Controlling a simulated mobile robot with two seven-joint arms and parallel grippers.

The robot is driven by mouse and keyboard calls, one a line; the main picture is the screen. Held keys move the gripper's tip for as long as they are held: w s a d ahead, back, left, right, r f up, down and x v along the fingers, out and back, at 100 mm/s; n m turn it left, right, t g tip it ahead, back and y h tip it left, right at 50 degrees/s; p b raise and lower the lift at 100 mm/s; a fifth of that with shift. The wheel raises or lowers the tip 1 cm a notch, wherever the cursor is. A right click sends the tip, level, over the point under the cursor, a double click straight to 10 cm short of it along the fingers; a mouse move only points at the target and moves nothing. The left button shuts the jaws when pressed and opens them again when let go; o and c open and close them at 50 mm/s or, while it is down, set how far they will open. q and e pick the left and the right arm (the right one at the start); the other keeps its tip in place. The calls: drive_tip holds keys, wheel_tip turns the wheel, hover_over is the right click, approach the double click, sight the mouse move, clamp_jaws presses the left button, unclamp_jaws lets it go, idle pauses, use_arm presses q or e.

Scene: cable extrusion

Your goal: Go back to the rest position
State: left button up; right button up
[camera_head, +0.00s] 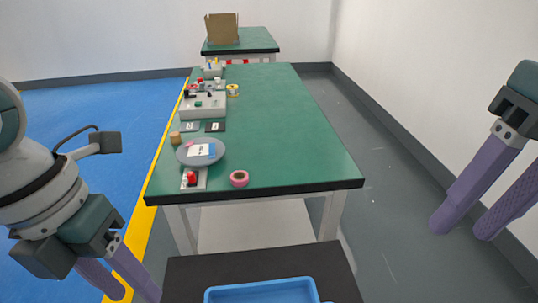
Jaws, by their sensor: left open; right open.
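My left gripper (134,292) is at the lower left, with its two purple fingers pointing down and apart; it is open and nothing shows between them. My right gripper (462,229) is at the right, above the grey floor, with its purple fingers apart; it is open and empty. Both grippers are clear of the long green table (275,125) that stands between them.
On the table's left side are a grey round plate (212,159), a red-button box (193,180), a pink tape roll (239,178) and a white control box (205,105). A blue tray (262,291) sits on a dark surface in front. A cardboard box (222,28) stands on a far table.

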use_arm(q)
drive_tip(key=s+d+r+n+t+h+p, duration=0.2)
drive_tip(key=s+d+n, duration=0.5)
drive_tip(key=n, duration=0.8)
use_arm(e)
drive_tip(key=s+a+f+n+t+y, duration=0.1)
drive_tip(key=s+a+f+n+t, duration=0.15)
drive_tip(key=s+a+f, duration=0.3)
use_arm(q)
drive_tip(key=s+a+r+n+t+y+p, duration=0.1)
drive_tip(key=s+a+r+n+y, duration=0.3)
drive_tip(key=n, duration=0.6)
drive_tip(key=s+a+n+t+p, duration=0.1)
drive_tip(key=s+a+n, duration=0.1)
drive_tip(key=a+n, duration=0.65)
use_arm(e)
drive_tip(key=s+d+h, duration=0.3)
drive_tip(key=s+d, duration=0.3)
drive_tip(key=s, duration=0.3)
use_arm(q)
drive_tip(key=d+r+n+p, duration=0.1)
drive_tip(key=d+r+p, duration=0.2)
drive_tip(key=r+p, duration=3.4)
drive_tip(key=shift+w+r+p, duration=0.2)
drive_tip(key=shift+r+p, duration=0.2)
use_arm(e)
wheel_tip(320, 180, up, 38)
drive_tip(key=w, duration=0.1)
drive_tip(key=shift+r+t, duration=0.15)
drive_tip(key=shift+t, duration=0.3)
